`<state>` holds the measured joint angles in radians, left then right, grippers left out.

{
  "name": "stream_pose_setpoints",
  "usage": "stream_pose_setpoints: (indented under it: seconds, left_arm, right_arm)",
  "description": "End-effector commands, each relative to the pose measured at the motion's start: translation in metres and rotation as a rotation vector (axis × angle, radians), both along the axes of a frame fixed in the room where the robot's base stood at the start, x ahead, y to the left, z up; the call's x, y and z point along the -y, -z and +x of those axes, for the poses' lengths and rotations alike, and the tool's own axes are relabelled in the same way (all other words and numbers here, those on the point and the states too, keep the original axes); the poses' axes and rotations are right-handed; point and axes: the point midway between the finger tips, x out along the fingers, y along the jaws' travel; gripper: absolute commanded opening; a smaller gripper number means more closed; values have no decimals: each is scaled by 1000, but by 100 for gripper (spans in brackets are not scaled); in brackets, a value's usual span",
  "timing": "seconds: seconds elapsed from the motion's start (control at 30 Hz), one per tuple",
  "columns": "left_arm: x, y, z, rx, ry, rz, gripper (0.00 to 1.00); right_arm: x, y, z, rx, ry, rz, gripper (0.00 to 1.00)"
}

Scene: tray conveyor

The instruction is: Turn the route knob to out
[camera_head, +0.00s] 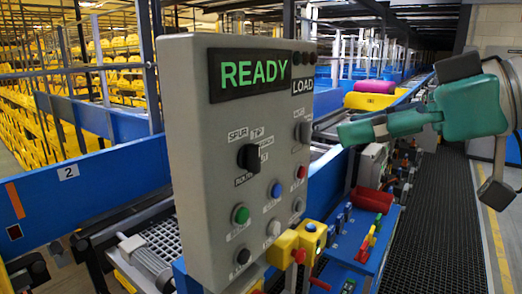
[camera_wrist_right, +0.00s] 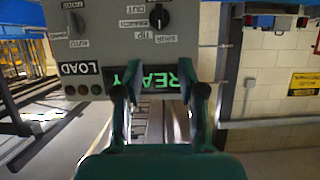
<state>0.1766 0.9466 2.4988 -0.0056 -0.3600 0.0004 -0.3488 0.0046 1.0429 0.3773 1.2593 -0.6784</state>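The grey control panel (camera_head: 200,120) stands in the middle of the head view, with READY lit in green. The black route knob (camera_head: 249,157) sits on its face, with small labels SPUR, TIP, BRANCH and OUT around it. The same knob (camera_wrist_right: 159,17) shows upside down at the top of the right wrist view; I cannot tell for sure which label it points to. My right gripper (camera_head: 342,133) is right of the panel, apart from the knob. In the wrist view its two fingers (camera_wrist_right: 160,92) are spread with nothing between them. My left gripper is not in view.
A grey knob (camera_head: 303,132) and several coloured buttons are on the same panel. A blue rail (camera_head: 90,185) runs left behind the panel. The dark floor mat (camera_head: 437,215) at right is clear.

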Motion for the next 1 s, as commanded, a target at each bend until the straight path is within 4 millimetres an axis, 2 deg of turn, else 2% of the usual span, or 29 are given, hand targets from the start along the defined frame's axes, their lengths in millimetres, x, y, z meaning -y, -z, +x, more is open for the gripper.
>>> stream_pose_setpoints:
  seconds: [0.17,0.7,1.0]
  left_arm:
    - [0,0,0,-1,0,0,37]
    - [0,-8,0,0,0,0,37]
    - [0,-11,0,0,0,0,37]
  right_arm:
    - [-17,10,12,-4,-3,-2,40]
    - [-101,52,74,-7,0,-2,40]
    - [-122,63,90,-5,1,0,40]
